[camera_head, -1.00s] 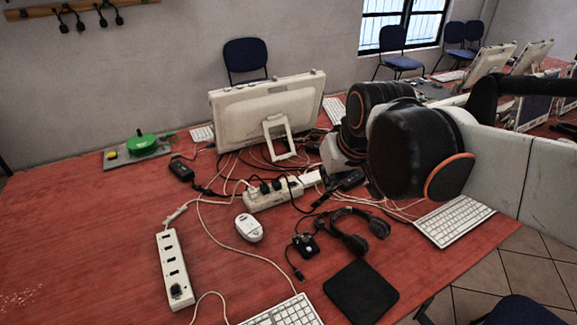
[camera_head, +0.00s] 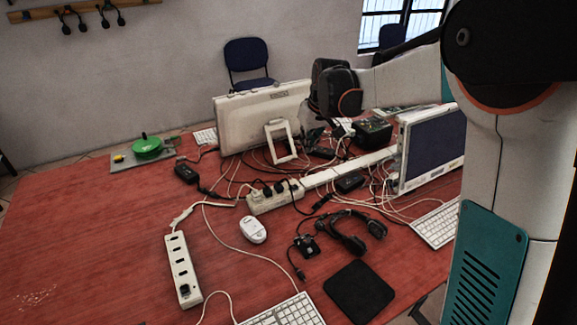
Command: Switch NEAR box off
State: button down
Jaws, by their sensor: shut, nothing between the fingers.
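The nearer white power strip (camera_head: 182,268) lies at the front left of the red table, with several dark sockets in a row. A dark square part (camera_head: 185,290), perhaps its switch, sits at its front end; its on or off state is too small to tell. A second white strip (camera_head: 273,197) lies farther back, with black plugs in it. My arm comes in from the right and reaches over the back of the table; its black joint (camera_head: 336,90) is beside the monitor. My gripper cannot be made out; neither strip is touched by my arm.
A white mouse (camera_head: 252,229), a headset (camera_head: 354,231), a black pad (camera_head: 358,291) and a keyboard (camera_head: 284,311) lie in front. A monitor (camera_head: 262,117) and tangled cables fill the back. A green round object (camera_head: 148,145) is at the back left. The left tabletop is clear.

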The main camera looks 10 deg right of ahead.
jog(key=n+g+p, duration=0.1)
jog(key=p, duration=0.2)
send_over(293, 185)
jog(key=s+d, duration=0.2)
notch_tip(293, 185, down, 10)
jog(key=shift+s+d+f+y, duration=0.1)
jog(key=shift+s+f+y, duration=0.05)
jog(key=shift+y, duration=0.15)
jog(key=b+x, duration=0.1)
jog(key=x, duration=0.3)
jog(key=b+x, duration=0.1)
jog(key=x, duration=0.3)
jog(key=s+b+x, duration=0.1)
jog(key=b+x, duration=0.1)
jog(key=x, duration=0.2)
jog(key=shift+w+f, duration=0.15)
jog(key=shift+f, duration=0.85)
jog(key=shift+a, duration=0.2)
